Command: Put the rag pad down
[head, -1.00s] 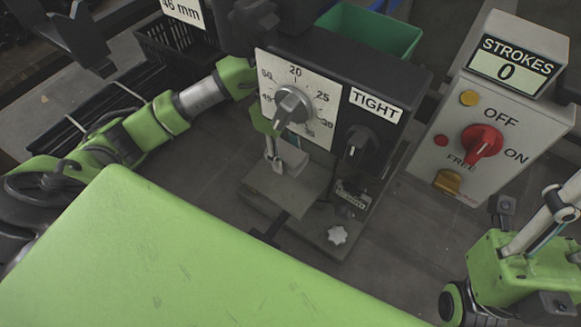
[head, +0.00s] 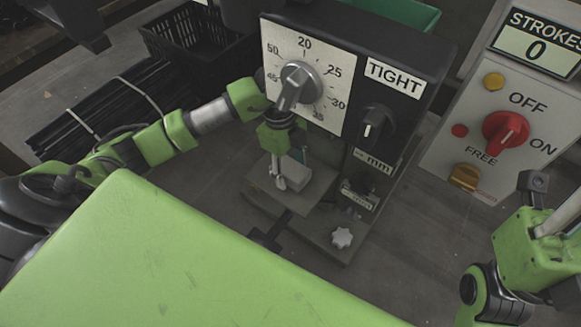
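My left gripper (head: 279,181) points down in front of the press (head: 368,55), just below its dial, over the small base plate (head: 306,195). Its fingers look close together, but I cannot tell whether they are shut on anything. A small light grey block (head: 299,156) shows right beside the fingers; I cannot tell whether it is the rag pad or a part of the press. No rag pad can be made out for sure.
A grey control box (head: 447,147) with a red knob and a STROKES 0 display stands at the right. A black basket (head: 192,43) and a green bin (head: 410,10) are at the back. A white star knob (head: 342,238) sits on the press's base. Bare grey surface shows right of the press.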

